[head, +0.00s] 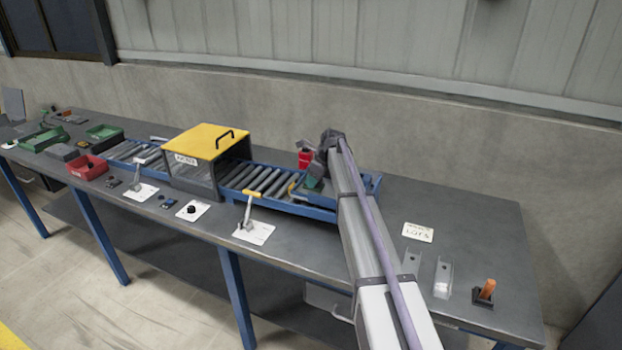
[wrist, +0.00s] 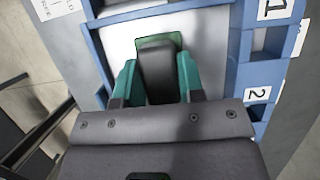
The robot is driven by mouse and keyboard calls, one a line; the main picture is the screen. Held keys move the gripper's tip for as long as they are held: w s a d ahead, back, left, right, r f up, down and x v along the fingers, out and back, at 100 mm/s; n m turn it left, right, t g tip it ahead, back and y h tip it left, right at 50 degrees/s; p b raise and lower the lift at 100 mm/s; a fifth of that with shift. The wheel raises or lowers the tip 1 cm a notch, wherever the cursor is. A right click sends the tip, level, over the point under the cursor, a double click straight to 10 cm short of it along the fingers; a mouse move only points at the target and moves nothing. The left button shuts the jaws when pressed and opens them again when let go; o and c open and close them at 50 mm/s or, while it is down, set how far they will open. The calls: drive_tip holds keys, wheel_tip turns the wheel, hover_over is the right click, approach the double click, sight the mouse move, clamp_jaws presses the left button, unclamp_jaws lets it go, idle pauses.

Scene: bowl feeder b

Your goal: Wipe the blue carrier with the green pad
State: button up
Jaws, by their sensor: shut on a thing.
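My gripper (wrist: 157,78) has teal fingers shut on the dark handle of the green pad (wrist: 173,38). The pad's green edge shows around the far end of the handle. Below it is the blue carrier (wrist: 98,55) with a pale flat floor. Its right side has small compartments labelled 1 and 2. I cannot tell whether the pad touches the floor. In the head view my gripper (head: 314,182) is over the carrier (head: 372,184) at the right end of the roller conveyor. My arm hides much of the carrier there.
A yellow-topped box (head: 207,140) spans the roller conveyor (head: 265,180). A yellow-handled lever (head: 250,207) stands in front. A red object (head: 305,158) is close behind my gripper. Two metal channels (head: 442,278) and an orange-topped item (head: 487,290) are at the right. The bench's back right is clear.

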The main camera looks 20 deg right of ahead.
drive_tip(key=shift+s+d, duration=1.35)
drive_tip(key=shift+d, duration=0.25)
drive_tip(key=shift+s+d, duration=1.3)
drive_tip(key=shift+d, duration=0.35)
drive_tip(key=shift+s+d, duration=1.35)
drive_tip(key=shift+d, duration=0.25)
wheel_tip(320, 180, up, 6)
drive_tip(key=p, duration=0.6)
wheel_tip(320, 180, up, 3)
drive_tip(key=p, duration=0.3)
drive_tip(key=shift+f, duration=0.1)
